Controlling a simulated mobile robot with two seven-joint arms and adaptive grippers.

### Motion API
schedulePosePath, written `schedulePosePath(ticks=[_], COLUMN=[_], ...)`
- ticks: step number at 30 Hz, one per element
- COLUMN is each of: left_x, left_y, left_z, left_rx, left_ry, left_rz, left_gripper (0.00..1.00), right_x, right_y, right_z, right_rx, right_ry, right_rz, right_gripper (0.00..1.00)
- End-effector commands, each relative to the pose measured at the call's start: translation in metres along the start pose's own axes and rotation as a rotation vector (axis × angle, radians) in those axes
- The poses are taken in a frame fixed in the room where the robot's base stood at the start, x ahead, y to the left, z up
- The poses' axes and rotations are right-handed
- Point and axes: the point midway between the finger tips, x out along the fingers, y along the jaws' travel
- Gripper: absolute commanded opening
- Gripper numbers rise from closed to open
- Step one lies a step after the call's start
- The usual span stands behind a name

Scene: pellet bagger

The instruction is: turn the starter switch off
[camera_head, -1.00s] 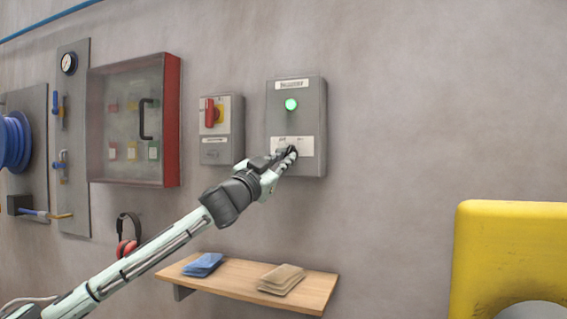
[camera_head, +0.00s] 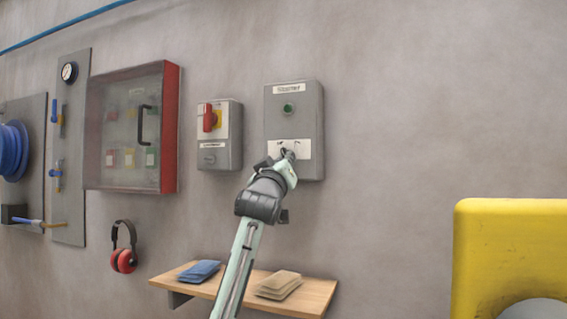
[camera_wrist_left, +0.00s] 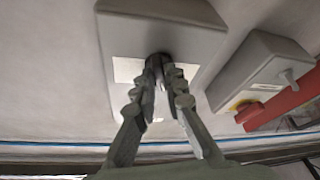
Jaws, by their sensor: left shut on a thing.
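The starter box (camera_head: 308,110) is a grey box on the wall, labelled at its top, and its green lamp (camera_head: 288,108) looks dark. My left gripper (camera_head: 288,155) is at the white plate low on the box. In the left wrist view the fingers of my left gripper (camera_wrist_left: 165,75) are closed around the dark starter switch knob (camera_wrist_left: 158,58), in front of the white plate (camera_wrist_left: 127,70). The fingers hide most of the knob, so its exact angle is hard to read. My right gripper is not in view.
A grey isolator box (camera_head: 222,150) with a red handle (camera_head: 209,118) is just left of the starter. A red-sided cabinet (camera_head: 170,130) is further left. A wooden shelf (camera_head: 315,288) holds cards below. A yellow machine (camera_head: 510,240) stands at right.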

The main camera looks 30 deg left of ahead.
Motion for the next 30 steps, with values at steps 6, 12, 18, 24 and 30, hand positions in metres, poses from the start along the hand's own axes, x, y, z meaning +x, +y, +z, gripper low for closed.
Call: schedulePosePath(ticks=[6, 12, 18, 24, 30], left_x=[0.0002, 0.0002, 0.0002, 0.0002, 0.0002], left_y=[0.0012, 0.0014, 0.0013, 0.0012, 0.0013], left_z=[0.0006, 0.0001, -0.0002, -0.0004, -0.0006], left_rx=[-0.089, -0.122, -0.129, -0.129, -0.128], left_ry=[-0.002, -0.001, 0.000, 0.001, 0.001], left_rz=[-0.036, -0.050, -0.053, -0.053, -0.053], left_gripper=[0.00, 0.00, 0.00, 0.00, 0.31], right_x=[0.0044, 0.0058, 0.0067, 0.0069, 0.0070], right_y=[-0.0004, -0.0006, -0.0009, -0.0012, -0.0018], right_z=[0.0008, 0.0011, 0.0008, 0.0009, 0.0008], right_rx=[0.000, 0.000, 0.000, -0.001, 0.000], right_ry=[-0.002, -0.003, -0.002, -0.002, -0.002], right_rz=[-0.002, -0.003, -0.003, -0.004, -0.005], right_gripper=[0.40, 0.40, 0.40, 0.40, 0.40])
